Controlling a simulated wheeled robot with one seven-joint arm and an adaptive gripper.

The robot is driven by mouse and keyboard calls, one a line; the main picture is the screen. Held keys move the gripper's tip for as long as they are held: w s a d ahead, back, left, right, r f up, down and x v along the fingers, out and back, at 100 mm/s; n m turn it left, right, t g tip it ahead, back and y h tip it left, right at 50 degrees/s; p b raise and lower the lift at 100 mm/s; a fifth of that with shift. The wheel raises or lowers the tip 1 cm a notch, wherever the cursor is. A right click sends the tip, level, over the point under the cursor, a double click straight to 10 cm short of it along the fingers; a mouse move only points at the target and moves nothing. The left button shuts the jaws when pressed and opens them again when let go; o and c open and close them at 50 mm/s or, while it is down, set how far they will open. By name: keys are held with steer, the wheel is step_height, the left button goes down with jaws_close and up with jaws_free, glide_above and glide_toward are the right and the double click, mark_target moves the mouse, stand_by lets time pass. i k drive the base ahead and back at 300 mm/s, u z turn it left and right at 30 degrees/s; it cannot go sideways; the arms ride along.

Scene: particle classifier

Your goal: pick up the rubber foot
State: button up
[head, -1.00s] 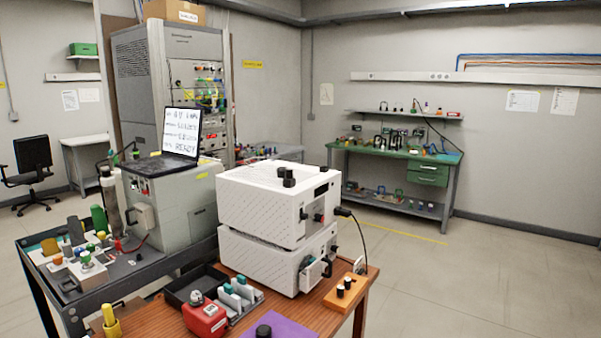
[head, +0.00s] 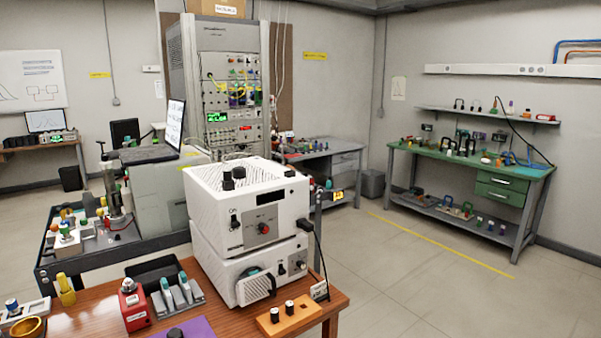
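I cannot tell for sure which thing is the rubber foot. Small black round pieces show in several places in the head view. One black piece (head: 176,333) is on the purple mat (head: 199,328) at the bottom edge, partly cut off. Two black-topped pieces stand on the orange wooden block (head: 301,317) at the table's right corner. My gripper is not in view.
The white instruments stand stacked on the wooden table (head: 110,302). A red box (head: 133,306), a black tray (head: 152,273) and a rack with teal-topped pieces (head: 178,296) lie left of them. A dark cart (head: 95,245) stands behind. The floor (head: 400,290) at right is clear.

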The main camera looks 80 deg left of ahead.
mark_target(239, 172)
steer(key=i, duration=1.05)
steer(key=u, duration=3.65)
